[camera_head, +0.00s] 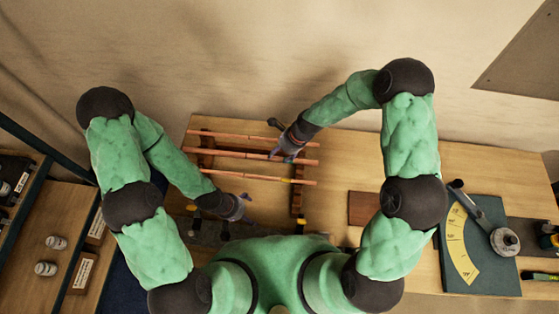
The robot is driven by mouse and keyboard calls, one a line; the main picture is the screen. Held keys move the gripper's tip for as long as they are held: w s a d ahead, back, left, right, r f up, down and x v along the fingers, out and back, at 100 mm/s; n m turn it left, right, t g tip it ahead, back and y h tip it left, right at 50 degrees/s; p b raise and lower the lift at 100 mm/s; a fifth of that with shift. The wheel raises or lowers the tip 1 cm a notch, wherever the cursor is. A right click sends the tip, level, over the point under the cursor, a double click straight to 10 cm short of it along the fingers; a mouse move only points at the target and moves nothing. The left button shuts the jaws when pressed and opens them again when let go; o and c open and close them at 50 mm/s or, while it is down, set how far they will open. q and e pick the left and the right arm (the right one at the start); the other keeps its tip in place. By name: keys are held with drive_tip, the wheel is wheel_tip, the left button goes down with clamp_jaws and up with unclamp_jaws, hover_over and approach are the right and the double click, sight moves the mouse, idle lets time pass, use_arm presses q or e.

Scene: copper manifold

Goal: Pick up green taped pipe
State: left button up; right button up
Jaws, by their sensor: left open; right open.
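Three copper pipes lie across a dark wooden rack (297,202), one behind another. The middle pipe (225,153) has a small green spot near its right part, close to my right gripper (284,152), so it appears to be the green taped pipe. My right gripper is open, with its fingers at this pipe; whether they touch it cannot be told. The back pipe (225,135) passes partly behind my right gripper. My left gripper (246,207) is open and empty, in front of the front pipe.
A wooden block (362,208) lies right of the rack. A dark green board (480,270) with a yellow scale and a round-ended tool stands further right. Shelves with small jars (50,256) are at the left. The back right of the table (480,165) is clear.

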sight(272, 159)
drive_tip(key=shift+w+a+b+x, duration=0.15)
drive_tip(key=shift+b+x, duration=0.95)
drive_tip(key=shift+x, duration=0.45)
drive_tip(key=shift+w+a+b+x, duration=0.15)
drive_tip(key=shift+b+x, duration=0.95)
drive_tip(key=shift+x, duration=0.45)
drive_tip(key=shift+r, duration=0.15)
drive_tip(key=shift+c, duration=0.3)
clamp_jaws()
